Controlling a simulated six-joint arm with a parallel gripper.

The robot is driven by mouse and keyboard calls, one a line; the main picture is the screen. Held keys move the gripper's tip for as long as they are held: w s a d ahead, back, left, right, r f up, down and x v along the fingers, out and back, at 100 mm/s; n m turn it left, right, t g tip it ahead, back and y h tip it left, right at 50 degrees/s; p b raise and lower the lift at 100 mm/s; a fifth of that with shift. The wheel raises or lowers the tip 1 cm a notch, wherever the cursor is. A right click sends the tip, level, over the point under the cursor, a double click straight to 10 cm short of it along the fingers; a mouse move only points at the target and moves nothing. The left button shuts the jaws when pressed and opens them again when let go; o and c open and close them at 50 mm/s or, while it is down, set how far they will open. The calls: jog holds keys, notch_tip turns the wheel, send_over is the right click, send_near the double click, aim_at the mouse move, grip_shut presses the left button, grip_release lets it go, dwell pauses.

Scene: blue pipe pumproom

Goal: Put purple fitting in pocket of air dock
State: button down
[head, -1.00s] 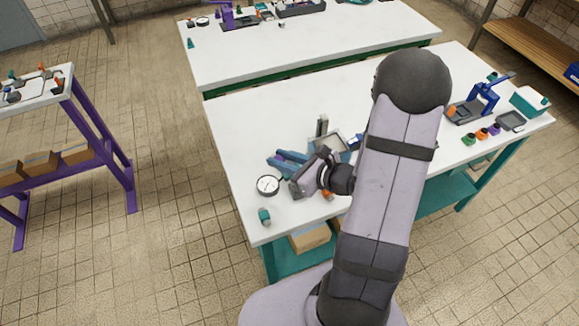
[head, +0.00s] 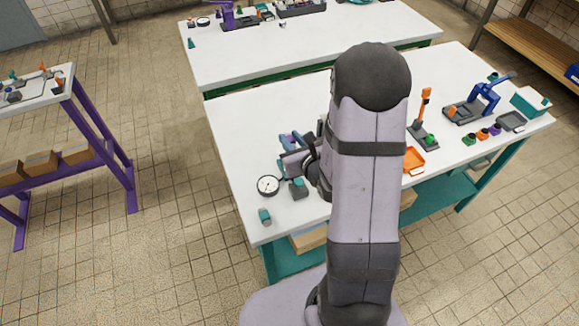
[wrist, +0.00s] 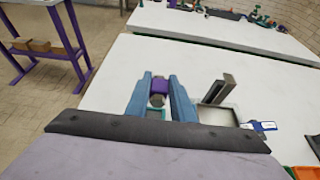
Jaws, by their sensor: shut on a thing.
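My gripper's two blue fingers (wrist: 160,98) are closed on the purple fitting (wrist: 159,86) in the wrist view. The fitting has a purple body with grey below it and is held between the fingers above the white table. In the head view my gripper (head: 291,141) is over the left part of the near table, partly hidden by my arm. A grey tray with a dark upright post (wrist: 223,93) stands right of the fingers in the wrist view. A teal-edged part shows below the fitting between the fingers. I cannot tell which of these is the air dock or see its pocket.
A round gauge (head: 268,185), a grey block with a teal top (head: 299,188) and a teal fitting (head: 265,216) lie near the left edge. An orange lever stand (head: 424,120), orange tray (head: 413,160) and blue press (head: 482,101) stand right of my arm. The table's far left is clear.

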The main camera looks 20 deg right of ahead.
jog(key=shift+f, duration=3.1)
jog(key=shift+f, duration=0.15)
jog(key=shift+f+p, duration=0.35)
jog(key=shift+f, duration=1.4)
jog(key=shift+f, duration=0.1)
jog(key=shift+f, duration=0.15)
jog(key=c, duration=1.5)
grip_release()
jog(key=shift+c, duration=0.2)
